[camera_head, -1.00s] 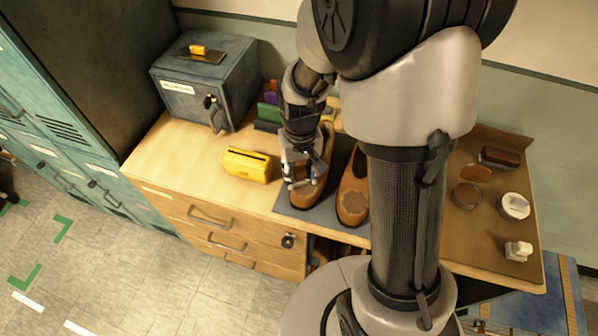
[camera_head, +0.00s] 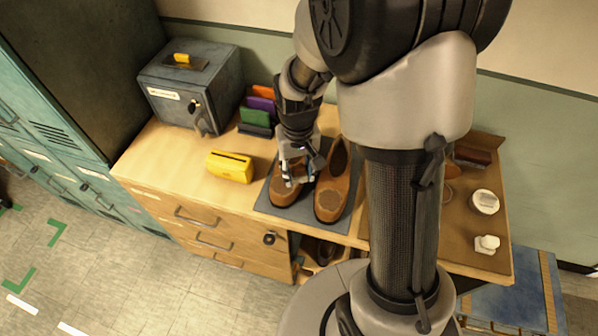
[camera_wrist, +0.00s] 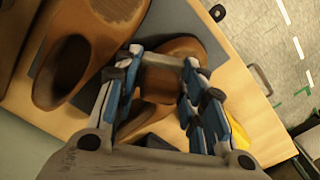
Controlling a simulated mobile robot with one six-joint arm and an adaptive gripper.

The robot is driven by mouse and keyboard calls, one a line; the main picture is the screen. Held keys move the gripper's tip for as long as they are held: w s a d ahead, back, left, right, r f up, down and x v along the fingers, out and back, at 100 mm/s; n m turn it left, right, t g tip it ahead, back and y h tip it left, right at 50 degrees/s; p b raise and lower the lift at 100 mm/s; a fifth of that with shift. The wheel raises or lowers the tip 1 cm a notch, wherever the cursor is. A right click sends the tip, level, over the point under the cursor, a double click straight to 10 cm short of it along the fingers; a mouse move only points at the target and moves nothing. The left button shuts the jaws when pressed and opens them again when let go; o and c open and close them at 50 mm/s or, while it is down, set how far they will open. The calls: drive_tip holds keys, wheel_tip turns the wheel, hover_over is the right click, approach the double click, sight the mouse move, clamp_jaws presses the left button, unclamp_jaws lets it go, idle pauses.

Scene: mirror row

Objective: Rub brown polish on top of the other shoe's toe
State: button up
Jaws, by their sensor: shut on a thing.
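Two brown shoes stand side by side on a grey mat (camera_head: 262,203). The right shoe (camera_head: 331,203) has a dull darker patch on its toe; in the wrist view this shoe (camera_wrist: 70,70) lies at the upper left, patch partly cut off. My gripper (camera_head: 293,178) is over the left shoe (camera_head: 284,195), hiding part of it. In the wrist view my gripper (camera_wrist: 165,62) is shut on a small brownish block, with the left shoe (camera_wrist: 188,46) behind it. I cannot tell whether the block touches the leather.
Behind are a grey lockbox (camera_head: 190,90) and a rack of coloured items (camera_head: 257,110). A brown tray area (camera_head: 465,225) at right holds white-topped items. My arm hides the middle right.

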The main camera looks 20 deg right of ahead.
drive_tip(key=shift+r+p, duration=1.5)
drive_tip(key=shift+r, duration=0.7)
drive_tip(key=shift+f, duration=0.15)
